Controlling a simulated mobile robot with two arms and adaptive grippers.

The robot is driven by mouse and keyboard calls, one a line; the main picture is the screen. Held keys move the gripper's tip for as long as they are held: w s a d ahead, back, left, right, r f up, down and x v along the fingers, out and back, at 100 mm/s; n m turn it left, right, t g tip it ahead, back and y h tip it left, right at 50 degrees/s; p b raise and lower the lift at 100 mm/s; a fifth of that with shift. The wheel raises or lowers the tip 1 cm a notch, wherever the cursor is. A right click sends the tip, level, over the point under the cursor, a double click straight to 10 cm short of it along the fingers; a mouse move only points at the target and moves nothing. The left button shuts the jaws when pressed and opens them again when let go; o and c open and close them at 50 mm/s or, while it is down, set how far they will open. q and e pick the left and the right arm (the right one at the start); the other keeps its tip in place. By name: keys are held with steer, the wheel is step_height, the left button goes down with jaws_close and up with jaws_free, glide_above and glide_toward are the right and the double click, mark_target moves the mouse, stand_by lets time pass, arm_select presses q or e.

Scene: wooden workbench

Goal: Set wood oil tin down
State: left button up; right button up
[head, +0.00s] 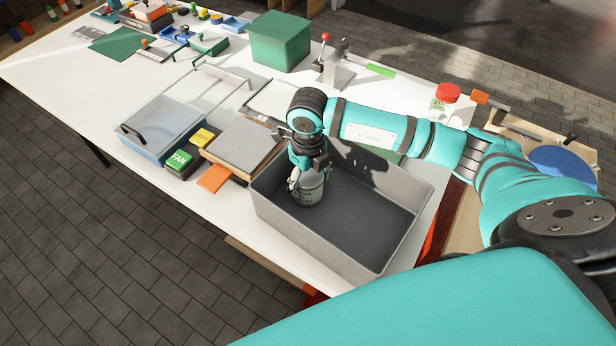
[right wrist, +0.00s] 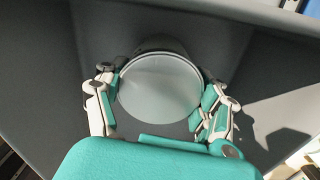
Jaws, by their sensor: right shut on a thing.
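My right gripper (head: 306,180) reaches down into the bin and is shut on the tin. In the right wrist view the tin's round pale lid (right wrist: 161,87) lies between the two fingers of my right gripper (right wrist: 160,98). The tin looks upright. Whether its base touches the bin floor is hard to tell. My left gripper is not in view.
Left of the bin are a grey-topped block (head: 243,145), an orange piece (head: 213,179), a green FAN box (head: 180,162) and a blue-grey tray (head: 165,127). A red-lidded jar (head: 443,100) stands behind my right arm. The bin's right part is empty.

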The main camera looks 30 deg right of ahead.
steer(key=shift+f, duration=0.2)
steer(key=o, duration=1.5)
steer(key=shift+r, duration=0.1)
steer(key=shift+r, duration=0.1)
steer(key=shift+r, duration=0.25)
step_height(320, 180, up, 12)
steer(key=shift+f+b, duration=0.2)
steer(key=shift+b, duration=0.7)
